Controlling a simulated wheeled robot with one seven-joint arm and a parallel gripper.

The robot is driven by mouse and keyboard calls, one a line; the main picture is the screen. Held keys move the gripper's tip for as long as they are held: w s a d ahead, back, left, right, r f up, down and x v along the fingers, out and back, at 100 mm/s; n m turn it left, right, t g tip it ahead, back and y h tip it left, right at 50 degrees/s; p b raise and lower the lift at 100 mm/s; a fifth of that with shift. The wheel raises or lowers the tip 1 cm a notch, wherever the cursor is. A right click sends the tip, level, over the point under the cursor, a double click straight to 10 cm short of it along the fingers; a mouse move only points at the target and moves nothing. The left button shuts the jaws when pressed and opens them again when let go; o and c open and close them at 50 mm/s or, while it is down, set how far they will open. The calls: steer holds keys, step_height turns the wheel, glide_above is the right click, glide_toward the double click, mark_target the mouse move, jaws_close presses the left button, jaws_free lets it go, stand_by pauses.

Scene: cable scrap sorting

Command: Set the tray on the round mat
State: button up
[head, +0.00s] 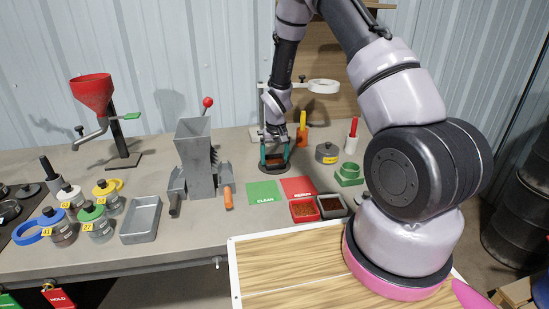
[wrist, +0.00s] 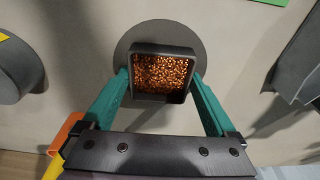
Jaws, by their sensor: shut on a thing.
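A small dark square tray (wrist: 163,48) filled with copper-coloured granules is between the teal fingers of my gripper (wrist: 160,74) in the wrist view. My gripper is shut on the tray's two sides. The tray is level and lies over the round dark mat (wrist: 125,48), whose rim shows on both sides of it. In the head view my gripper (head: 274,152) points down at the mat (head: 267,171), behind the green card. I cannot tell whether the tray's base touches the mat.
A green CLEAN card (head: 264,193) and a red card (head: 298,187) lie in front, with a red tray (head: 304,210) and a grey tray (head: 331,206). A lidded jar (head: 327,153) stands right. A grey hopper machine (head: 196,150) stands left.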

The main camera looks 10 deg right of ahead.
steer(key=o, duration=1.4)
steer(key=s+d+r+m+t, duration=0.1)
steer(key=s+r, duration=0.2)
steer(key=r, duration=1)
steer(key=s+d+r, duration=0.2)
steer(key=s+r, duration=0.1)
steer(key=r, duration=0.9)
steer(key=s+d+r+m+t+y, duration=0.1)
steer(key=s+r+t, duration=0.1)
steer(key=s+r, duration=0.7)
steer(key=s+d+r+m+t+y, duration=0.1)
steer(key=s+r+m+t, duration=0.1)
steer(key=s+r, duration=0.7)
steer(key=shift+s+d, duration=0.4)
steer(key=shift+s, duration=2.5)
